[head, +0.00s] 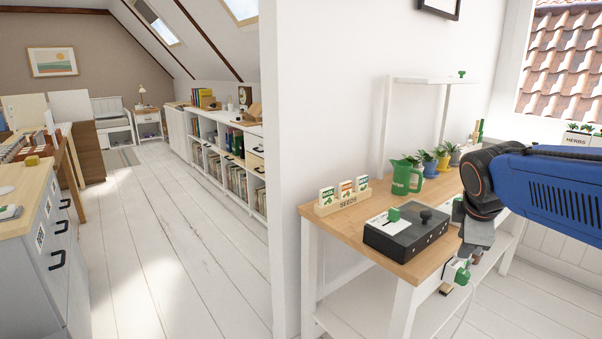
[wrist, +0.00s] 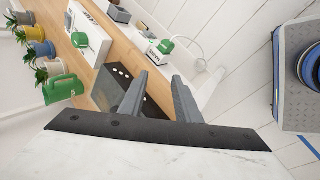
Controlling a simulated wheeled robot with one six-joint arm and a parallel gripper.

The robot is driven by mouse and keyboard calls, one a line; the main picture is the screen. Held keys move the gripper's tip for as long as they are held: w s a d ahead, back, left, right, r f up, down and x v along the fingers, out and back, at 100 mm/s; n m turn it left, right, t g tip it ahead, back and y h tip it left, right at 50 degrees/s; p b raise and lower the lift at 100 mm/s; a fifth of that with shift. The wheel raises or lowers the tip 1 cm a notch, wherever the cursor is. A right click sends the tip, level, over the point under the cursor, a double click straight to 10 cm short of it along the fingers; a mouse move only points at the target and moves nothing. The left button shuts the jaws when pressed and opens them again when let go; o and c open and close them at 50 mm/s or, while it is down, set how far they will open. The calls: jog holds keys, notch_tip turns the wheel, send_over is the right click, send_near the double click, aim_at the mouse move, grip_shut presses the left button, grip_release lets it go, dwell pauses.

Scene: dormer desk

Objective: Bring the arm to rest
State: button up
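My gripper (wrist: 158,88) shows in the wrist view with its two grey fingers apart and nothing held between them. In the head view my blue arm (head: 555,190) reaches in from the right edge, bends at a dark joint and points down. The grey wrist part (head: 477,238) hangs by the right end of the wooden bench (head: 345,222); the fingertips cannot be made out there. A black box with a knob (head: 405,235) sits on the bench, left of my wrist. In the wrist view this black box (wrist: 118,92) lies beyond the fingers, partly hidden by them.
A green jug (head: 405,178), potted plants (head: 440,160) and a seed rack (head: 342,198) stand on the bench. A white box with a green top (head: 457,270) is at the bench's near edge, close to my wrist. The floor (head: 190,240) to the left is clear.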

jog(key=s+a+f+m+y, duration=0.1)
jog(key=s+a+f+m, duration=0.1)
jog(key=s, duration=0.4)
jog(key=s+a+f+m+y, duration=0.1)
jog(key=s+a+f+m, duration=0.2)
jog(key=s+f+m, duration=0.2)
jog(key=s+a+f+m+g+y, duration=0.1)
jog(key=s+a+f+m, duration=0.2)
jog(key=s+m, duration=0.3)
jog(key=shift+s+a+f, duration=0.2)
jog(key=shift+s+a, duration=0.05)
jog(key=shift+s, duration=0.85)
